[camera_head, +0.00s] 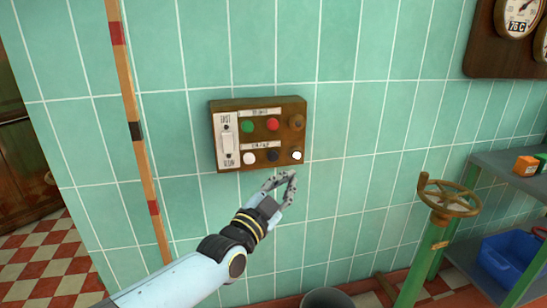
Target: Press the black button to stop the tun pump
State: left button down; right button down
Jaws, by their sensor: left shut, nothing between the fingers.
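A brown control box (258,104) is mounted on the green tiled wall. Its lower row has a white button (249,158) and the black button (273,156). Its upper row has a green button (247,126) and a red button (272,124). A bright white lamp (297,156) is at the lower right and a dull brown one (297,122) above it. A white switch plate (227,140) is at the left. My left gripper (292,174) is shut and empty, just below the box's lower right corner in the picture. Whether it touches the box cannot be told. My right gripper is out of view.
A striped pole (135,130) stands left of the box. At the right are a brass handwheel (449,198) on a green post, and a grey shelf (500,170) with orange blocks (526,165) and a blue crate (508,258). Gauges (517,14) hang at upper right.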

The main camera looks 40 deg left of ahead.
aim_at(276, 162)
pick_arm(q)
jog(key=shift+r, duration=0.2)
jog(key=shift+w, duration=0.1)
jog(key=shift+w+a+b, duration=1)
jog(key=shift+w+a, duration=0.45)
jog(key=shift+a, duration=0.25)
jog(key=shift+w+a+b, duration=1)
jog(key=shift+w+a, duration=0.4)
jog(key=shift+a, duration=0.25)
jog(key=shift+w+a, duration=0.1)
jog(key=shift+w+a, duration=0.15)
jog(key=shift+a, duration=0.05)
